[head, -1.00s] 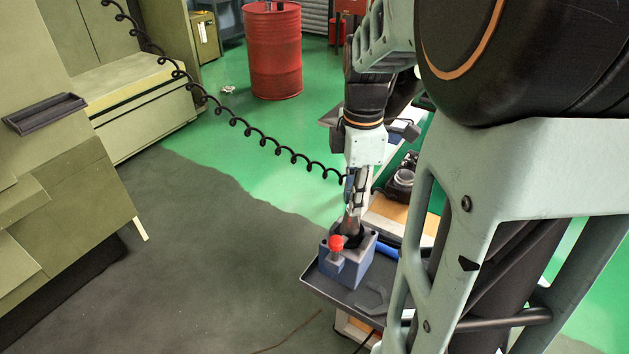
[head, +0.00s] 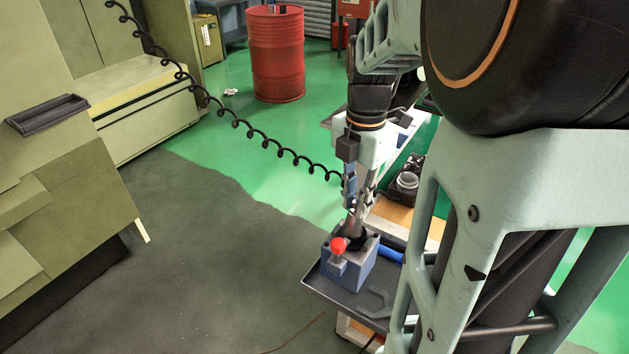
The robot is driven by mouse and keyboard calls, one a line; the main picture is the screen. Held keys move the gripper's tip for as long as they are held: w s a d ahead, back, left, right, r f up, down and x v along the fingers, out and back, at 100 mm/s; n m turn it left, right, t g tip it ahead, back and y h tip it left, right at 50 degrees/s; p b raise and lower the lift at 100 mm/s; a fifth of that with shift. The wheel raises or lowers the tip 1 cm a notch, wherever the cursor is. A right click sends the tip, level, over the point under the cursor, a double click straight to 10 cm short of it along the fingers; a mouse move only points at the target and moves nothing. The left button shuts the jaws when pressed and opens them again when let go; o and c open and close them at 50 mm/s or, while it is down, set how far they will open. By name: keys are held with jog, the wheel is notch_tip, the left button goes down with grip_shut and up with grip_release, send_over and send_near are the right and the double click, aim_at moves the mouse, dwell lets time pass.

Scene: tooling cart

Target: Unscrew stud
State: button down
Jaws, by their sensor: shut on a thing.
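A blue-grey holding block (head: 347,272) with a red knob (head: 338,245) on its near side stands on the cart's dark tray. A metal taper (head: 355,228) with a dark collar stands upright in the top of the block. My gripper (head: 353,204) points down from above, with its fingers shut at the top of the taper, where the stud is. The stud itself is too small and too covered by the fingers to make out.
The dark tray (head: 325,287) carries a dark flat wrench-like piece (head: 378,304) and a blue-handled item (head: 390,254) right of the block. Behind, a wooden surface holds a dark item (head: 407,182). A coiled black hose (head: 262,143) hangs left of my wrist. A red drum (head: 276,55) stands far back.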

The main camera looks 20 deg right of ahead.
jog(key=n, duration=0.3)
jog(key=c, duration=1.8)
grip_release()
jog(key=shift+o, duration=0.2)
jog(key=m, duration=0.6)
jog(key=shift+p, duration=0.35)
jog(key=m, duration=0.6)
jog(key=shift+p, duration=0.4)
jog(key=m+p, duration=0.1)
jog(key=m, duration=0.4)
jog(key=shift+m, duration=0.3)
jog(key=m+p, duration=0.1)
jog(key=m, duration=0.5)
